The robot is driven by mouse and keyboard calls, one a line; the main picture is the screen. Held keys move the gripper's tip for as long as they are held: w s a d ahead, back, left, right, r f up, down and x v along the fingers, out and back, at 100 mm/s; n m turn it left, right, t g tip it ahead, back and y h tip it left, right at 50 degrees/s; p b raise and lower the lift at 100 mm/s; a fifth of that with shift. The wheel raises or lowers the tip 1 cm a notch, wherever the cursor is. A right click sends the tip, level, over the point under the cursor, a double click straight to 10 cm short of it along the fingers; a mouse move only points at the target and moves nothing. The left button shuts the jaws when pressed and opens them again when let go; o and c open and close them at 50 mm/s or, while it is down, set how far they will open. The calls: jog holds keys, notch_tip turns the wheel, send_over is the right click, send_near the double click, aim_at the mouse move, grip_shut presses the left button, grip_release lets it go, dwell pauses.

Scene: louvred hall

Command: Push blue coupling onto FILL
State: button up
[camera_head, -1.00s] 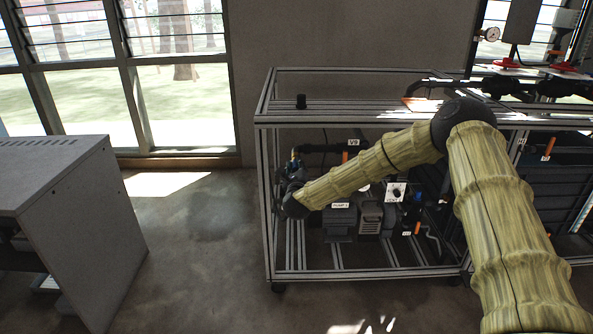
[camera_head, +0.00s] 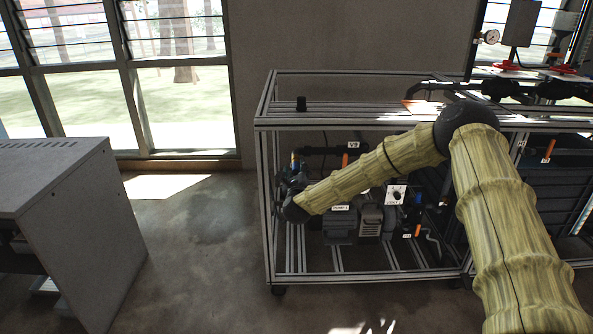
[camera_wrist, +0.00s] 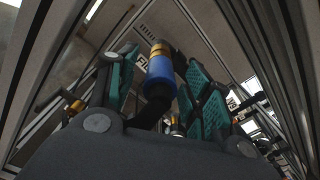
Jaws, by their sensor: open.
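The blue coupling (camera_wrist: 161,72) is a short blue sleeve with a brass-coloured ring at its far end and a dark part at its near end. My gripper (camera_wrist: 160,58) is open, with green-padded fingers on both sides of the coupling. Contact with the pads cannot be told. In the head view the coupling (camera_head: 294,163) is a small blue and brass spot just above my dark gripper (camera_head: 294,182), at the left end of the frame. The FILL fitting itself cannot be made out clearly.
An aluminium-profile frame (camera_head: 360,125) surrounds the pump (camera_head: 340,224), dark pipes and orange-handled valves. Its posts stand close to my gripper. A black knob (camera_head: 301,103) sits on the top rail. A grey cabinet (camera_head: 70,210) stands left, with clear floor (camera_head: 205,225) between.

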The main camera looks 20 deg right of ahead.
aim_at(296, 172)
jog(key=shift+v, duration=3)
jog(key=shift+s+r, duration=0.1)
